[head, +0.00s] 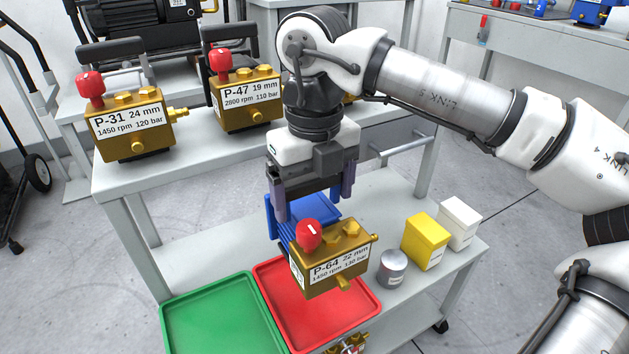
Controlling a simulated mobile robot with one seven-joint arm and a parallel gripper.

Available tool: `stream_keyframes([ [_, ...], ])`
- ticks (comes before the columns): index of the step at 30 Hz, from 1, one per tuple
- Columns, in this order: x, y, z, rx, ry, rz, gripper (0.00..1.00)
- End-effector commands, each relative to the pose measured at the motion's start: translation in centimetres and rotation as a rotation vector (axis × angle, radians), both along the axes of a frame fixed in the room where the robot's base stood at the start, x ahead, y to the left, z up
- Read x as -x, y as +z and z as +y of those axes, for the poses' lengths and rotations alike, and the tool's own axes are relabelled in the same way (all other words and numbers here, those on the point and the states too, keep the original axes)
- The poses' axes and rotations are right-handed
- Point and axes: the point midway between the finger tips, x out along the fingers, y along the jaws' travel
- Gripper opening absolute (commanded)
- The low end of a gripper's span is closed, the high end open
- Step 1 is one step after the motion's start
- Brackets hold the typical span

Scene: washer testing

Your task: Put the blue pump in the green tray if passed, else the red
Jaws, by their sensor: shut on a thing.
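My gripper (313,203) points down with its purple fingers at a pump labelled P-64 (332,265). The pump has a gold body, a red knob, and blue parts (272,222) behind it, between and below the fingers. The gripper is shut on this pump; the exact grip is partly hidden. The label reads 22 mm, 1450 rpm, 130 bar. The pump appears in front of the far part of the red tray (373,303); whether it touches the tray is unclear. The green tray (215,320) lies left of the red one and looks empty.
Gold pumps P-31 (128,125) and P-47 (247,98) stand on the bench behind. A grey can (392,268), a yellow box (425,242) and a white box (460,222) are to the right. Gold parts (350,344) show at the bottom edge.

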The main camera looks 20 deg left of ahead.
Motion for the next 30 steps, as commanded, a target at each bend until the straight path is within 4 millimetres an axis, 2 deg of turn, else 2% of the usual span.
stream_keyframes([
  [9,0.0,-6.2,0.0,-0.005,0.0,-0.002,0.33],
  [15,0.0,-9.1,0.1,-0.005,0.0,-0.003,0.33],
  [26,0.0,-10.8,0.1,-0.004,-0.001,-0.004,0.33],
  [30,0.0,-12.2,0.1,-0.005,0.0,-0.004,0.33],
])
